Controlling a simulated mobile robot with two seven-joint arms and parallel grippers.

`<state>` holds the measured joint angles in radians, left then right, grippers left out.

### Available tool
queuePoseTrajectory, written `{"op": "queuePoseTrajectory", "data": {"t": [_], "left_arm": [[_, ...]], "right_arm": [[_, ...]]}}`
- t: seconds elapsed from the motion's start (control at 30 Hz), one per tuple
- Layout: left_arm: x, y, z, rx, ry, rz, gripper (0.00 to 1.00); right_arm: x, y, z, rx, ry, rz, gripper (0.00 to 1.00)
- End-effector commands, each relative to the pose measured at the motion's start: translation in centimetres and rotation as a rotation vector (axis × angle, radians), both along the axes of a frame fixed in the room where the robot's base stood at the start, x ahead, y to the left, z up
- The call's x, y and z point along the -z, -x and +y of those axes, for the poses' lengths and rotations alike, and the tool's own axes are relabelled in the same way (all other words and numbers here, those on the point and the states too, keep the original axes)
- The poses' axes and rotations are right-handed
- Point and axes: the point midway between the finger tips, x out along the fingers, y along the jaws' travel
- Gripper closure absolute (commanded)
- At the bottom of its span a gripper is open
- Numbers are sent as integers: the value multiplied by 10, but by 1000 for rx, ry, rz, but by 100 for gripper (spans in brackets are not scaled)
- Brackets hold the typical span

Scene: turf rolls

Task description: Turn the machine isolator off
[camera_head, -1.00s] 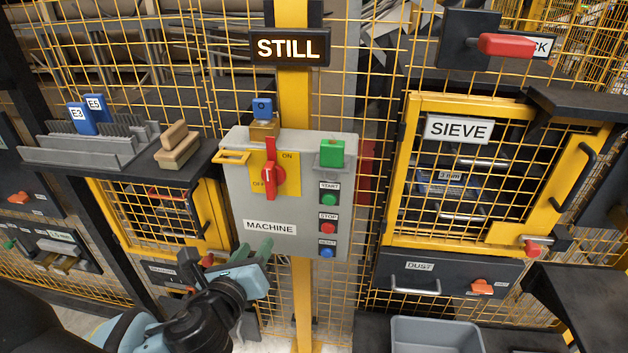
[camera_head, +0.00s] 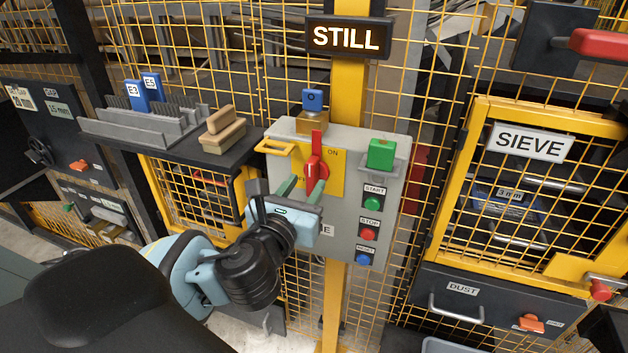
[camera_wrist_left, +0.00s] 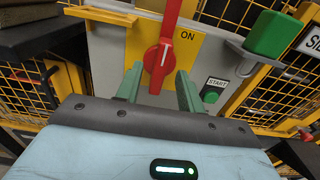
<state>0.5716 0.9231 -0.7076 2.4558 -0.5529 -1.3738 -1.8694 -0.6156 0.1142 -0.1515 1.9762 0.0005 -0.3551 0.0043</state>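The machine isolator is a red rotary handle (camera_head: 316,168) on a yellow plate (camera_head: 338,178) on the grey machine box (camera_head: 398,190). The handle stands upright, with ON to the right of its upper end; my gripper partly covers OFF at lower left. My left gripper (camera_head: 301,188) is open, its green fingers pointing at the handle's lower part. In the left wrist view the handle (camera_wrist_left: 161,58) shows between the fingers of the gripper (camera_wrist_left: 158,76), with a gap on each side. Whether the fingertips reach past its face is unclear. My right gripper is not in view.
Green START (camera_head: 372,203), red STOP (camera_head: 368,235) and blue RESET (camera_head: 363,258) buttons sit right of the gripper. A STILL sign (camera_head: 347,38) hangs above.

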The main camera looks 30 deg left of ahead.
Motion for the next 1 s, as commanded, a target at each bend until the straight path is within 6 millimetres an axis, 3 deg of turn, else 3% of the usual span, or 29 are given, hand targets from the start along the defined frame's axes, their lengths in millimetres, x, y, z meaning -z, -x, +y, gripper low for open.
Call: {"op": "queuePoseTrajectory", "data": {"t": [0.2,0.57,0.87,1.0], "left_arm": [[-2,-22,5,-1,0,-3,62],[-2,-27,6,0,1,-2,62],[-2,-26,6,0,1,-2,100],[-2,-26,6,0,2,-3,100]], "right_arm": [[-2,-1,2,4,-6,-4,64],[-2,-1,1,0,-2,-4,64],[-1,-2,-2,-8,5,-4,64],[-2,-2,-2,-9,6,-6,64]]}}
